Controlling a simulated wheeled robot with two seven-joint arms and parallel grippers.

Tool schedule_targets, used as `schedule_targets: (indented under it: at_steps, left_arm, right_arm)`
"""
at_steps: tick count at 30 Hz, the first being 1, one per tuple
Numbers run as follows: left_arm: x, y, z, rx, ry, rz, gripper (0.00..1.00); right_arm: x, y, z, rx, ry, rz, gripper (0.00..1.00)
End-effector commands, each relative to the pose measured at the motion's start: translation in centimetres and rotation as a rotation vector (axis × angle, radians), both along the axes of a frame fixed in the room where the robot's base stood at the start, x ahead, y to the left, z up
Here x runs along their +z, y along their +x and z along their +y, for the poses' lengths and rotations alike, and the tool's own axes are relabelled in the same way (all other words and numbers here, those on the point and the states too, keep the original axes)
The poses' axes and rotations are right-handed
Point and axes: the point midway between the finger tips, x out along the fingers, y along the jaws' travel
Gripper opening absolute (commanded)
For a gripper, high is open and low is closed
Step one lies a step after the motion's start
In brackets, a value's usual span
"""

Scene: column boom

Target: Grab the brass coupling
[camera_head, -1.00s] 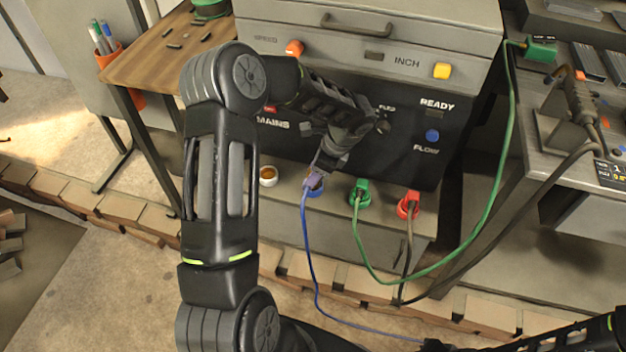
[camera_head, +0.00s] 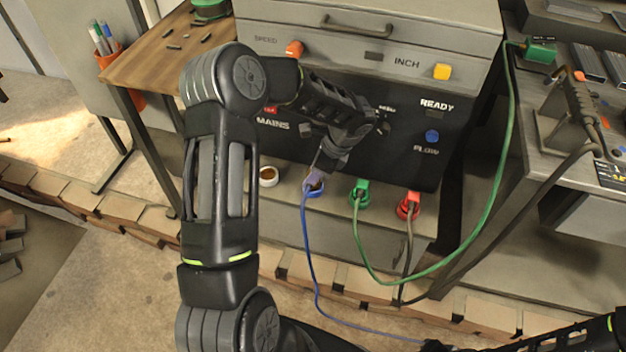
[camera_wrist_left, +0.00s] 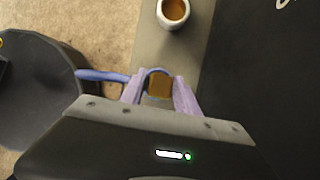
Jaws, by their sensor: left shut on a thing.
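The brass coupling (camera_wrist_left: 159,83) shows in the left wrist view as a small brown-gold block between the two pale lilac fingers of my left gripper (camera_wrist_left: 160,95). A blue hose runs off from it to the left. In the head view my left gripper (camera_head: 315,178) points down at the blue ring (camera_head: 314,191) on the grey ledge, in front of the black panel. The gripper is shut on the coupling and hides most of it in the head view. Whether the coupling still sits in the ring cannot be told. My right gripper's fingers are not seen.
Green (camera_head: 359,189) and red (camera_head: 408,206) connectors with hoses stand on the ledge to the right. A small white cup (camera_head: 268,176) with brown contents stands to the left. The black control panel (camera_head: 400,150) rises close behind. The blue hose (camera_head: 313,265) hangs down in front.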

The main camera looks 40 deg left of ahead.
Motion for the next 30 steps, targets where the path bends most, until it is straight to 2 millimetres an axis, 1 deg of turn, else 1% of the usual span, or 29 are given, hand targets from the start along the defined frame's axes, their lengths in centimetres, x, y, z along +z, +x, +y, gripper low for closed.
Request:
schedule_targets:
  at_steps: [1, 8, 22, 26, 30]
  left_arm:
    - [0.0, 0.0, 0.0, 0.0, 0.0, 0.0, 0.18]
    - [0.0, 0.0, 0.0, 0.0, 0.0, 0.0, 0.0]
    - [0.3, 0.0, 0.0, 0.0, 0.0, -0.001, 0.0]
    - [1.0, 0.0, 0.0, 0.001, 0.001, -0.001, 0.0]
    - [2.5, 0.1, 0.1, 0.0, 0.002, -0.003, 0.0]
  right_arm:
    - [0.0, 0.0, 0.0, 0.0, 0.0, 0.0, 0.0]
    - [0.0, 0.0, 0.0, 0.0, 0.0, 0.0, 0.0]
    - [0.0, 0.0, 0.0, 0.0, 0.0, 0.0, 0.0]
    - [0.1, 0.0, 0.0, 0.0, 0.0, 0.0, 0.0]
    - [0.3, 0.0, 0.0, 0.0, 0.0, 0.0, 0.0]
